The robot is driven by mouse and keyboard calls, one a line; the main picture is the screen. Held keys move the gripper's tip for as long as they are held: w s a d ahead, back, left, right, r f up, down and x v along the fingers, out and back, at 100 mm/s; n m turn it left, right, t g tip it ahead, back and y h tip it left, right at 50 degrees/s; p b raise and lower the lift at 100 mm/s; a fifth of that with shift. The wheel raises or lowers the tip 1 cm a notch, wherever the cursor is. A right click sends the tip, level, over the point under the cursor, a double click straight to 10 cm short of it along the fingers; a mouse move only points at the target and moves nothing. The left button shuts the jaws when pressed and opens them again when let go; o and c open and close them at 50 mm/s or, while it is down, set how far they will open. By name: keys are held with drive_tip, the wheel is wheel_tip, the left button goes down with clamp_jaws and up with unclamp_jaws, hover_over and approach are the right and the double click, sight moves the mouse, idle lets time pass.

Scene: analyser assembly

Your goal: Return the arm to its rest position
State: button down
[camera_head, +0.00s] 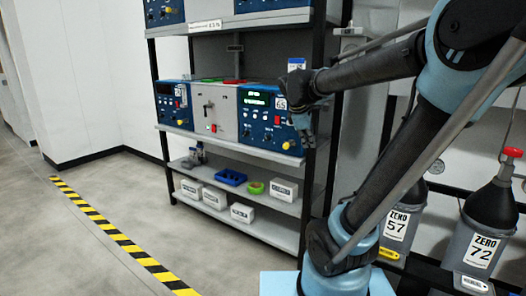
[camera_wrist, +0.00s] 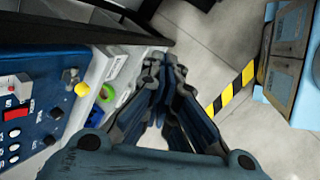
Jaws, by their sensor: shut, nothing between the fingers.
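My arm (camera_head: 405,165) reaches from the lower right up and then left across the head view. My gripper (camera_head: 308,138) hangs at its end, pointing down, in front of the right side of the shelf's blue analyser (camera_head: 258,132). In the wrist view my gripper (camera_wrist: 165,72) has its fingertips together with nothing between them. Below them the floor and the shelf edge show. The analyser's panel (camera_wrist: 38,115) is at the left of the wrist view, apart from the fingers. Part of the analyser's right side is hidden behind my gripper in the head view.
A black-framed shelf (camera_head: 245,222) holds white boxes (camera_head: 215,197), a blue bin (camera_head: 230,177) and a green roll (camera_head: 254,187). Open floor (camera_head: 60,240) with a yellow-black stripe (camera_head: 118,236) lies left.

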drive_tip(key=s+d+f+m+g+y, duration=0.2)
drive_tip(key=s+f+m+y, duration=0.1)
drive_tip(key=s+f+m, duration=1.1)
drive_tip(key=s+f, duration=0.4)
drive_tip(key=s, duration=0.3)
drive_tip(key=shift+s+m+y, duration=0.25)
drive_tip(key=shift+m+y, duration=0.05)
drive_tip(key=shift+w+f, duration=0.15)
drive_tip(key=shift+w, duration=0.3)
